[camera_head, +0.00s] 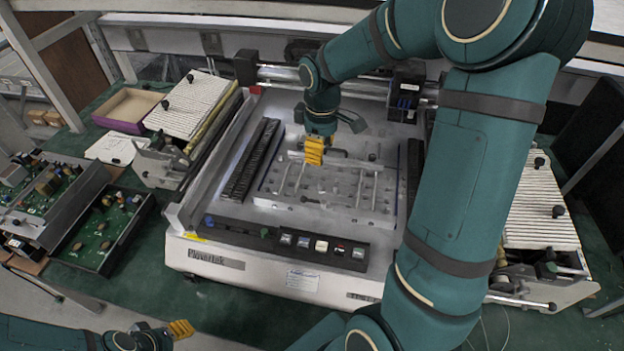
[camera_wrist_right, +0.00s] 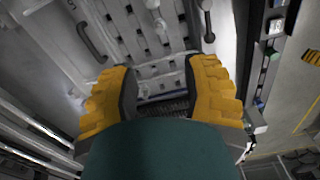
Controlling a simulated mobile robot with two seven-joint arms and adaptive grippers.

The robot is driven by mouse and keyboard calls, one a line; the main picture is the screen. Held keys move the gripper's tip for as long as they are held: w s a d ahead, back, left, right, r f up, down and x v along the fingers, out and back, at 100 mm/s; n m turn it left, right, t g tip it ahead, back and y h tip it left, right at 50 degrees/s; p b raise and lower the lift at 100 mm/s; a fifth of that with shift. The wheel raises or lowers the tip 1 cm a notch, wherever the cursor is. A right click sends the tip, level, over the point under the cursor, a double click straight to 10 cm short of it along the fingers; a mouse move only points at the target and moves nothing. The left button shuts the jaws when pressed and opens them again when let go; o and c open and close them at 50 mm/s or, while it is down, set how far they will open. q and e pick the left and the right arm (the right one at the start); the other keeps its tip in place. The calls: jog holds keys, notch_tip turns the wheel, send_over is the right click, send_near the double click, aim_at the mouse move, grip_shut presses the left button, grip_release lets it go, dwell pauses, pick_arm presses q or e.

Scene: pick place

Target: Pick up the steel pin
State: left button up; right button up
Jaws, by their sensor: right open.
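Several thin steel pins stand on a perforated grey plate (camera_head: 330,208) in the middle of the white machine. One steel pin (camera_head: 376,188) is at the plate's right side and another (camera_head: 299,179) is left of my right gripper. I cannot tell which one the task names. My right gripper (camera_head: 314,152) is over the plate's back part, its yellow fingers pointing down. In the right wrist view its fingers (camera_wrist_right: 163,90) are apart with nothing between them. A pin-like metal part (camera_wrist_right: 160,28) shows beyond them. My left gripper (camera_head: 181,329) is low at the left, away from the machine.
A black slotted rail (camera_head: 250,160) runs left of the plate. A row of buttons (camera_head: 322,246) lines the machine's front. Circuit boards (camera_head: 105,228) lie at the left, and a purple-edged box (camera_head: 127,108) is behind them. Metal rods (camera_head: 285,75) cross the back.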

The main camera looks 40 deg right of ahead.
send_over(321, 183)
jog(key=f, duration=0.3)
jog(key=f+b, duration=0.1)
jog(key=f, duration=0.2)
jog(key=shift+s+a+f, duration=0.15)
jog(key=shift+a+f, duration=0.05)
jog(key=shift+d+f+b, duration=0.15)
jog(key=shift+f+b, duration=0.25)
jog(key=shift+f, duration=2.8)
grip_shut()
